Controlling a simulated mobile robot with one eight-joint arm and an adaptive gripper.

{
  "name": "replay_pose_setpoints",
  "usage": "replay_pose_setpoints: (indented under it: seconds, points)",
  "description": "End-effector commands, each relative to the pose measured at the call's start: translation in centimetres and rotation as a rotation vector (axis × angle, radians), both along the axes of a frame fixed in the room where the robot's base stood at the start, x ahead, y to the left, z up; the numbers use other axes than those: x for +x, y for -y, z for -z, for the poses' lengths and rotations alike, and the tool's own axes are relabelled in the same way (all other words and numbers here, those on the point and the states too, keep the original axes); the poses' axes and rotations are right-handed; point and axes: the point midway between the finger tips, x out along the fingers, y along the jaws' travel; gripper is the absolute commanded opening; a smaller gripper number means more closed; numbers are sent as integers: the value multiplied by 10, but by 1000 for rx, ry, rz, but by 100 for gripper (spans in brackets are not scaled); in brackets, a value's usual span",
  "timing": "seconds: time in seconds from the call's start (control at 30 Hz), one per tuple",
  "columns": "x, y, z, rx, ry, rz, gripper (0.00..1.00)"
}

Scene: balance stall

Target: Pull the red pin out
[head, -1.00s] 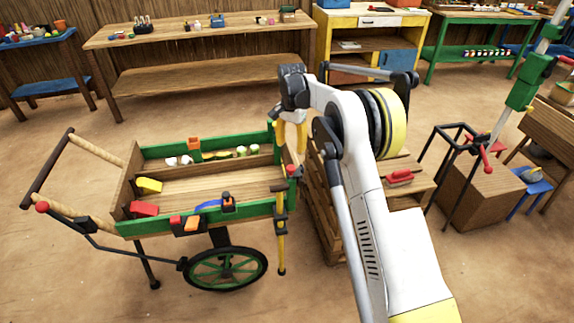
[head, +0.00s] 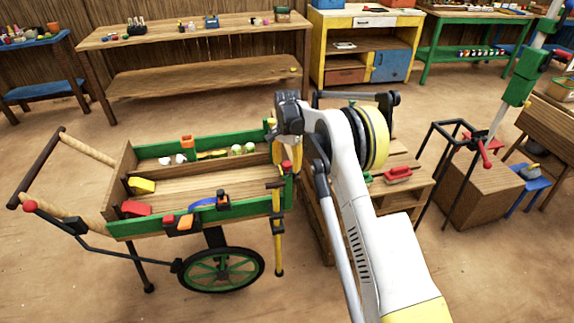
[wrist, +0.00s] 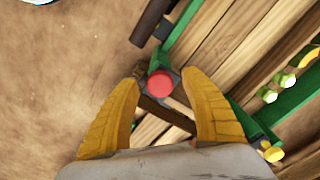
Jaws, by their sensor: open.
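The red pin (wrist: 160,83) shows its round red head from above in the wrist view, at the corner of the cart. In the head view its red head (head: 286,165) sits at the cart's right end, by the green end board. My gripper (wrist: 161,79) is open, with one yellow finger on each side of the red head and a visible gap at both sides. Whether the fingertips are level with the head or still above it I cannot tell. The pin's shaft is hidden below its head. In the head view my fingers are mostly hidden behind my wrist.
The wooden cart (head: 170,190) holds small items, including a yellow block (head: 142,186) and a red block (head: 136,208). A wooden crate stand (head: 408,195) with a red-handled tool (head: 397,174) is close on the right. Open floor lies in front of the cart.

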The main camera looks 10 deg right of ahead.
Motion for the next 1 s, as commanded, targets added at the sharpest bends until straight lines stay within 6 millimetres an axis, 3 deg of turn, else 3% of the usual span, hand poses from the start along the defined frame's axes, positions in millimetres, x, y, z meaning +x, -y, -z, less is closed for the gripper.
replay_pose_setpoints:
  seconds: [0.03, 0.2, 0.37, 0.63, 0.93, 0.97, 1.0]
  points:
    - [0, 0, 0, 0, 0, 0, 49]
    - [0, 0, 0, 0, 0, 0, 0]
    - [0, 0, -3, 0, 0, 0, 0]
    - [0, 0, -45, 0, 0, 0, 0]
    - [0, 0, -45, -1, 1, 0, 0]
    - [0, 0, -45, -1, 1, 0, 35]
    - [0, 0, -45, -1, 1, 0, 47]
